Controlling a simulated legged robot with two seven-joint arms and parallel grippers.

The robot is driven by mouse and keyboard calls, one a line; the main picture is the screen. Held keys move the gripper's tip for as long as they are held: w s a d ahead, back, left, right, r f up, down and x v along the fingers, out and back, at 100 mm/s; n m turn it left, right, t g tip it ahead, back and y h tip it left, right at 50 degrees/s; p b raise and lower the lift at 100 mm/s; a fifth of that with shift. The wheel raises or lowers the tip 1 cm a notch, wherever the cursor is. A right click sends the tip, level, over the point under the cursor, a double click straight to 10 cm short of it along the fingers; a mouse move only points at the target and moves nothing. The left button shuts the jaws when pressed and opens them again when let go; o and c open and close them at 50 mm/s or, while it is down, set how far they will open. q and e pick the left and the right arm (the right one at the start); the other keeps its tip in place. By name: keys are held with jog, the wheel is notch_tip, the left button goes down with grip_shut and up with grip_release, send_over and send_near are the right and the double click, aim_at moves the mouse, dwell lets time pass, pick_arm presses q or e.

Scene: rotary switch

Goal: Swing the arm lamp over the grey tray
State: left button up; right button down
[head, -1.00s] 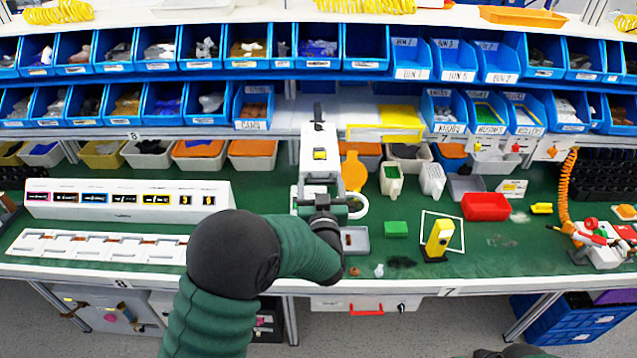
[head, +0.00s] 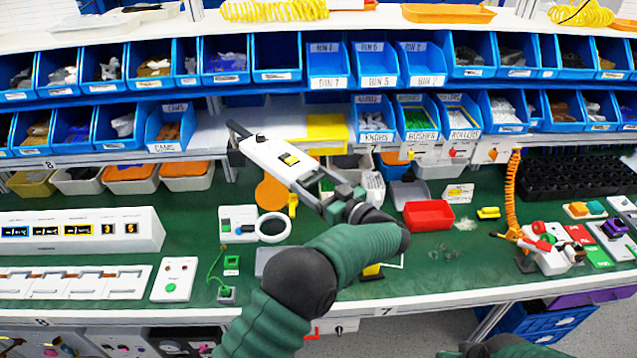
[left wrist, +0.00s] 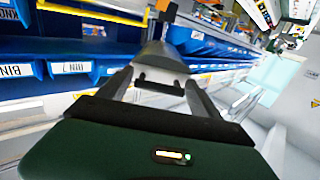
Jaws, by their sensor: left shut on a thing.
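The arm lamp (head: 275,157) is a white beam with a yellow label and a black far end. It slants from upper left to lower right above the bench. My left gripper (head: 343,204) is shut on its near end; the left wrist view shows the fingers (left wrist: 163,88) around a grey part. One grey tray (head: 410,194) lies behind the red tray, just right of the gripper. Another grey tray (head: 266,260) is partly hidden by my left arm. I cannot tell which one the task means. My right gripper is not clearly seen.
A red tray (head: 428,216) and a yellow piece (head: 488,213) are right of the gripper. An orange disc (head: 271,192) and a white ring (head: 273,227) stand left, under the lamp. Blue bins (head: 376,118) line the shelf behind.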

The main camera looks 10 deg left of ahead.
pick_arm(q)
jog(key=shift+w+r+g, duration=0.15)
jog(key=shift+r+g, duration=0.15)
pick_arm(e)
jog(key=shift+s+a+r, duration=0.1)
jog(key=shift+a+r, duration=0.1)
jog(key=shift+r, duration=0.05)
pick_arm(q)
jog(key=shift+r, duration=0.1)
jog(key=o, duration=2.1)
jog(key=shift+w+d+f, duration=0.15)
jog(key=shift+w+f, duration=0.05)
jog(key=shift+w, duration=0.1)
jog(key=shift+w+d+f, duration=0.1)
jog(key=shift+d, duration=0.05)
pick_arm(e)
jog(key=shift+w+d+f, duration=0.15)
jog(key=shift+w+d, duration=0.15)
jog(key=shift+w, duration=0.05)
pick_arm(q)
jog(key=shift+s, duration=0.25)
pick_arm(e)
jog(key=shift+s+a, duration=0.1)
jog(key=shift+s, duration=0.05)
pick_arm(q)
jog(key=shift+a, duration=0.25)
